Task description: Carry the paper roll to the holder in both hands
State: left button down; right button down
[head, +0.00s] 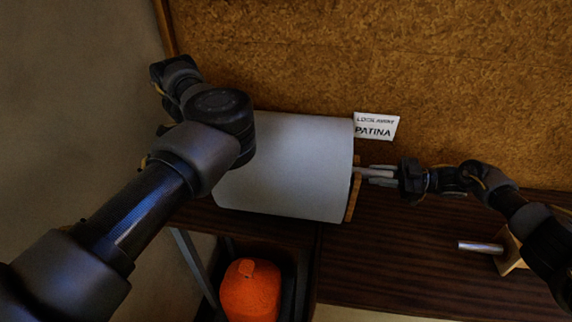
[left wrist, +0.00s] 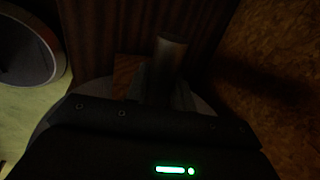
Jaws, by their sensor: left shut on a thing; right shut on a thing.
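The paper roll (head: 300,165) is a wide white cylinder lying on its side in the middle of the head view. My right gripper (head: 378,175) is shut on a pale rod at its right end. My left gripper is hidden behind my left forearm at the roll's left end in the head view. In the dark left wrist view my left gripper (left wrist: 165,92) is shut at a grey rod (left wrist: 171,52); the fingers are hard to make out. A light wooden upright (head: 354,195) stands at the roll's right end; I cannot tell whether it belongs to the holder.
A wooden block (head: 511,252) with a metal rod (head: 480,246) is at the right on the dark wood top (head: 410,265). An orange container (head: 250,290) sits in a dark bin below the roll. A white sign (head: 376,126) is near the brown wall behind the roll.

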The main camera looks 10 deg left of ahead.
pick_arm(q)
jog(key=shift+w+r, duration=0.1)
jog(key=shift+r, duration=0.15)
pick_arm(e)
jog(key=shift+w+r, duration=0.1)
jog(key=shift+r, duration=0.2)
pick_arm(q)
jog(key=shift+w, duration=0.1)
pick_arm(e)
jog(key=shift+w, duration=0.1)
pick_arm(q)
jog(key=shift+r, duration=0.1)
pick_arm(e)
jog(key=shift+r, duration=0.1)
